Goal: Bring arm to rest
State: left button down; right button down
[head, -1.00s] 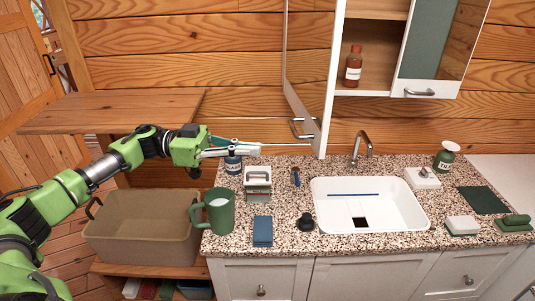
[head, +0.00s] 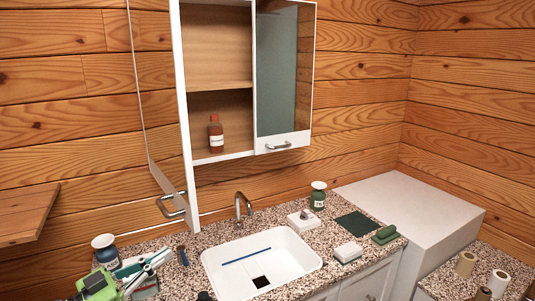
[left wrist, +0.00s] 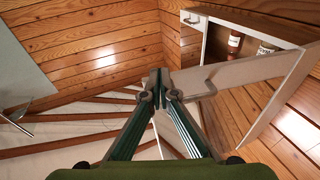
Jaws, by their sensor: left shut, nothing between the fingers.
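My left gripper (head: 148,270) shows at the lower left of the head view, above the left end of the speckled counter (head: 200,226). Its fingers point up and to the right, near a dark blue labelled bottle (head: 104,251); whether they touch anything there is hard to tell. In the left wrist view the two fingertips (left wrist: 162,84) meet with nothing between them. Most of the left arm is outside the head view. My right gripper is in neither view.
The wall cabinet's left door (head: 148,110) hangs open; its handle (head: 173,205) is above the counter. A brown bottle (head: 215,134) stands inside. A sink (head: 225,271) with a tap (head: 243,205) lies to the gripper's right. A wooden shelf (head: 25,212) is at left.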

pick_arm(q)
jog(key=s+d+f+n+g+y, duration=0.1)
jog(key=s+f+n+y, duration=0.4)
jog(key=f, duration=0.5)
jog(key=s+d+f+n+g+y, duration=0.1)
jog(key=s+f+n+y, duration=0.25)
jog(key=f+y, duration=0.45)
jog(key=s+d+f+m+g, duration=0.1)
jog(key=s+f+g, duration=0.4)
jog(key=s, duration=0.7)
jog(key=s+d+f+m+g, duration=0.15)
jog(key=s+f+g, duration=0.3)
jog(key=s, duration=0.75)
notch_tip(320, 180, down, 28)
jog(key=s+b, duration=0.2)
jog(key=s+a+f+g+b, duration=0.1)
jog(key=s+a+f+g, duration=0.1)
jog(key=s+f, duration=1.4)
jog(key=shift+s+a+f+n, duration=0.25)
jog(key=shift+a+f+n, duration=0.05)
jog(key=shift+a+f, duration=0.2)
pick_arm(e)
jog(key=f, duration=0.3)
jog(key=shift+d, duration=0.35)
pick_arm(q)
jog(key=shift+w, duration=0.1)
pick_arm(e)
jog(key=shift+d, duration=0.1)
